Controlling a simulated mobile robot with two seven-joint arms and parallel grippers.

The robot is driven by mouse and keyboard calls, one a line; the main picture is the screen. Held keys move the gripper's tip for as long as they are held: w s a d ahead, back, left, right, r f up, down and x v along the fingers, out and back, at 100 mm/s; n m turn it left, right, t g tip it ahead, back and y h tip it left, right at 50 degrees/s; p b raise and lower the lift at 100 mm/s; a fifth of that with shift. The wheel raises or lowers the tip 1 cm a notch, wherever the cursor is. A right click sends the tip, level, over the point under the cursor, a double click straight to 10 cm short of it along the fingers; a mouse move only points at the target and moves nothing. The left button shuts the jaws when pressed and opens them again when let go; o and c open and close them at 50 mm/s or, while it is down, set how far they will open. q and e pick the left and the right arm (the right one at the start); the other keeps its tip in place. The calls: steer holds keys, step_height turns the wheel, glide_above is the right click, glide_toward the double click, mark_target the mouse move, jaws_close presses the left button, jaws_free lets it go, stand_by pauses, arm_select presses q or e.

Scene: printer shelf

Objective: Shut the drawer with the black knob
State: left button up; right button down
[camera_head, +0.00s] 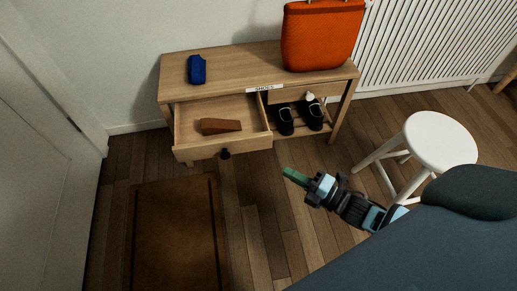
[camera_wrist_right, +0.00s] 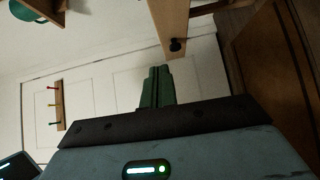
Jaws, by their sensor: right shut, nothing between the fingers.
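The drawer (camera_head: 190,154) with the black knob (camera_head: 225,154) is the left one in the wooden console table, and it is pulled open. A brown wedge-shaped block (camera_head: 220,126) lies inside it. My right gripper (camera_head: 288,173) is shut and empty, with green fingers, in front of the table and to the right of the knob, apart from it. In the right wrist view the shut fingers (camera_wrist_right: 157,87) point toward the drawer front (camera_wrist_right: 168,22), whose black knob (camera_wrist_right: 177,45) shows just beyond and right of the tips. My left gripper is out of view.
The table top (camera_head: 240,65) holds a blue cloth-like item (camera_head: 196,69) and an orange bag (camera_head: 322,36). The right drawer with a pale knob (camera_head: 309,96) looks shut. Black shoes (camera_head: 286,121) sit below it. A white stool (camera_head: 440,142) stands right; a brown mat (camera_head: 175,235) lies in front.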

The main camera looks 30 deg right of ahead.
steer(key=shift+w, duration=0.6)
steer(key=b, duration=0.4)
glide_toward(248, 139)
steer(key=w+a, duration=0.3)
steer(key=shift+w+b, duration=0.3)
steer(key=shift+w, duration=0.65)
steer(key=shift+w, duration=0.15)
